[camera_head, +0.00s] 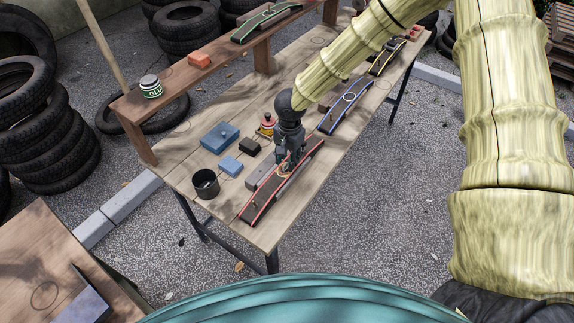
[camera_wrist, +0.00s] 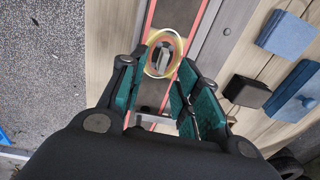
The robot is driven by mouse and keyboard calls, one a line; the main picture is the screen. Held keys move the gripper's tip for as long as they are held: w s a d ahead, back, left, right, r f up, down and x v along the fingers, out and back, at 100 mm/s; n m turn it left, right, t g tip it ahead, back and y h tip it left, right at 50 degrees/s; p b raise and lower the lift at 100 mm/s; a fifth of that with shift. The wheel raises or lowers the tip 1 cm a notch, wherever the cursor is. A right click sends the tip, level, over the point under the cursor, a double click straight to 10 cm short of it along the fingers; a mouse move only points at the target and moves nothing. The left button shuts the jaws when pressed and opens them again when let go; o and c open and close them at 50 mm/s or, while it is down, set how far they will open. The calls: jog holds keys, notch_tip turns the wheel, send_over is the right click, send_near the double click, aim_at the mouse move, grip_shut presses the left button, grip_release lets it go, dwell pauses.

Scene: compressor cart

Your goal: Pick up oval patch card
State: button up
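A dark, red-edged strip (camera_head: 262,203) lies along the front edge of the wooden table (camera_head: 232,229). It also runs up the wrist view (camera_wrist: 199,30). An oval piece with a pale yellow-orange rim (camera_wrist: 151,65) rests at the strip, around or under a small grey block (camera_wrist: 165,54); I cannot tell which, nor whether this is the oval patch card. My gripper (camera_head: 284,166) points down over the strip. In the wrist view my gripper (camera_wrist: 158,88) has its green-padded fingers spread, with the oval just beyond the tips and nothing visibly held.
A grey bar (camera_head: 262,176) lies beside the strip. Left of my gripper are a black block (camera_head: 250,146), blue boxes (camera_head: 220,137) and a dark cup (camera_head: 206,184). A red-yellow jar (camera_head: 267,125) stands close behind. A blue-edged strip (camera_head: 336,117) lies farther along. The raised shelf (camera_head: 180,79) borders the back.

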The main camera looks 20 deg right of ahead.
jog(key=shift+f, duration=0.45)
grip_shut()
jog(key=shift+r, duration=0.15)
jog(key=shift+r+b, duration=0.35)
jog(key=shift+r, duration=0.2)
jog(key=shift+s+r+b, duration=0.2)
jog(key=shift+r+b, duration=0.35)
jog(key=shift+r, duration=0.5)
jog(key=s+a+r+b, duration=0.1)
jog(key=s+a+b, duration=0.15)
jog(key=s, duration=0.45)
jog(key=s+a+r+b, duration=0.1)
jog(key=s+a+b, duration=0.15)
jog(key=s, duration=0.45)
notch_tip(320, 180, up, 8)
jog(key=p, duration=1.1)
jog(key=shift+s+f, duration=0.2)
jog(key=shift+s, duration=0.2)
